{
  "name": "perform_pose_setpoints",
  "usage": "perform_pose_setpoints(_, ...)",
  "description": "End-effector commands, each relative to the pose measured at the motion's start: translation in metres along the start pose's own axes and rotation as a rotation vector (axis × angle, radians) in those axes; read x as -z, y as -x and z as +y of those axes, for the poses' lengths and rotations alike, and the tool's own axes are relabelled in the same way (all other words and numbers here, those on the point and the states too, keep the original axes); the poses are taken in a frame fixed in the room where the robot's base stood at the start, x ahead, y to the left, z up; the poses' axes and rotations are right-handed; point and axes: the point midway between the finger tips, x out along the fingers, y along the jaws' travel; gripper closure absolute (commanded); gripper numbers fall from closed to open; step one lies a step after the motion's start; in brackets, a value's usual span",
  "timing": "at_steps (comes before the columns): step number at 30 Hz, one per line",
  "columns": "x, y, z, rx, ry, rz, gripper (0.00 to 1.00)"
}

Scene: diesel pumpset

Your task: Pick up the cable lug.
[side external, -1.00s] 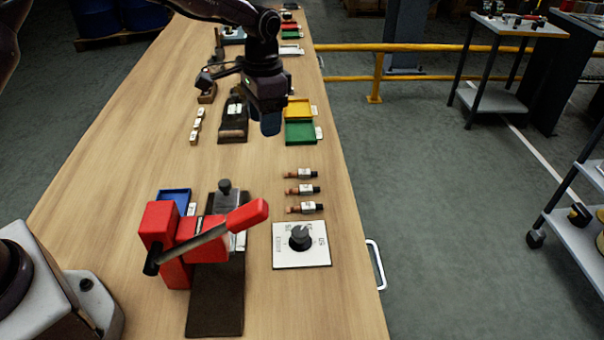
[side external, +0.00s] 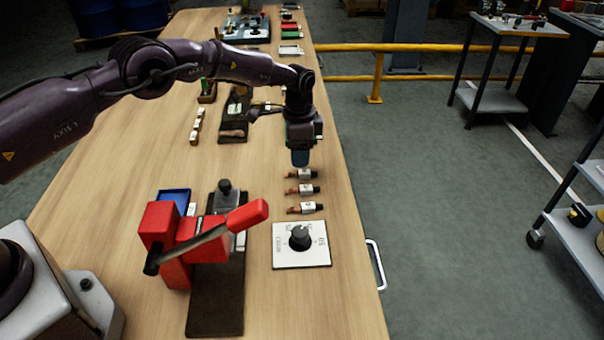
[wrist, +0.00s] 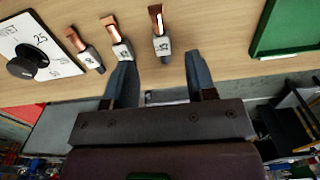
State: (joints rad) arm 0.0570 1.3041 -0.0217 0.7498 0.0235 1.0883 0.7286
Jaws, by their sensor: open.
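Three copper cable lugs with pale labelled sleeves lie in a row on the wooden bench. In the side view they are the far lug (side external: 302,175), the middle lug (side external: 303,190) and the near lug (side external: 306,208). My gripper (side external: 300,160) points down just above the far lug, with its fingertips overlapping that area in the picture. In the wrist view my gripper (wrist: 161,60) has its fingers apart with nothing held. One lug (wrist: 161,42) lies ahead, in line with the gap between them. Another lug (wrist: 117,40) is by the left fingertip, and the third lug (wrist: 85,50) is farther left.
A white dial plate (side external: 285,258) with a black knob lies in front of the lugs. A red lever press (side external: 175,245) on a dark base and a blue tray (side external: 175,195) stand left. A green tray (wrist: 262,40) is beyond the lugs.

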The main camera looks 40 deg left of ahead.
Motion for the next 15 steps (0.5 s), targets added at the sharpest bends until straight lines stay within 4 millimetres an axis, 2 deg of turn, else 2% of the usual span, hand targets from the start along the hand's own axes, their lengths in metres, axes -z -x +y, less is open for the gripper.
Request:
perform_pose_setpoints(5,-0.001,-0.014,0.0,-0.001,0.0,-0.002,0.49)
perform_pose_setpoints(9,-0.002,-0.036,0.0,-0.001,0.001,-0.002,0.49)
perform_pose_setpoints(15,-0.001,-0.055,-0.001,0.0,0.001,-0.001,0.49)
